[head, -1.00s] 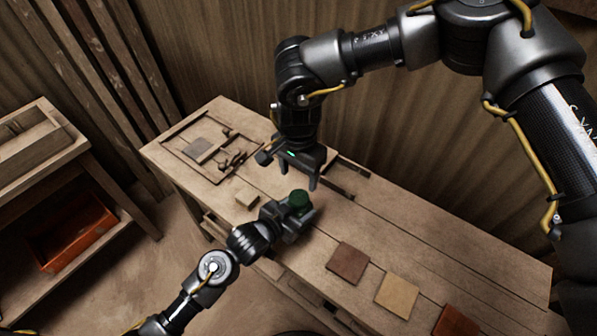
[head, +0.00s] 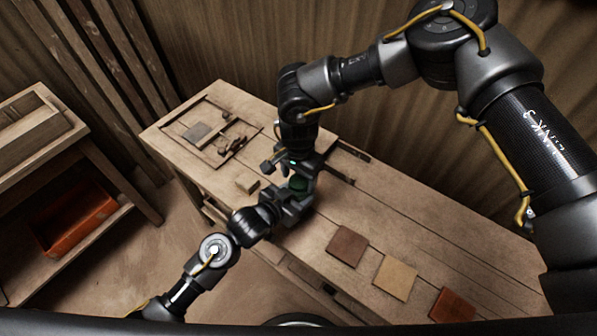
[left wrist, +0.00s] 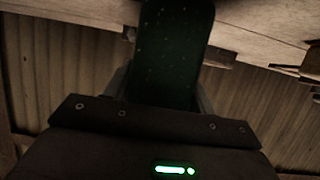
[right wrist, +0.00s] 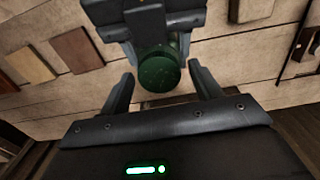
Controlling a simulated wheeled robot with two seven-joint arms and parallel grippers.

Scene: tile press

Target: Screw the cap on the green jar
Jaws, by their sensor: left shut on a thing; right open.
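The green jar (head: 298,184) is held over the workbench by my left gripper (head: 291,205), which is shut on it. The jar fills the upper middle of the left wrist view (left wrist: 172,50). My right gripper (head: 303,168) is right above the jar in the head view. In the right wrist view its open fingers (right wrist: 161,86) stand on either side of the jar's round green top (right wrist: 159,73), with gaps on both sides. I cannot tell whether that top is a separate cap. The jar is partly hidden by both grippers in the head view.
The workbench (head: 420,240) carries a brown tile (head: 347,246), a tan tile (head: 395,278) and a red-brown tile (head: 452,305) at the right. A small block (head: 247,184) lies left of the grippers. A framed area with tools (head: 205,125) is farther back. An orange bin (head: 75,225) sits on the left shelf.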

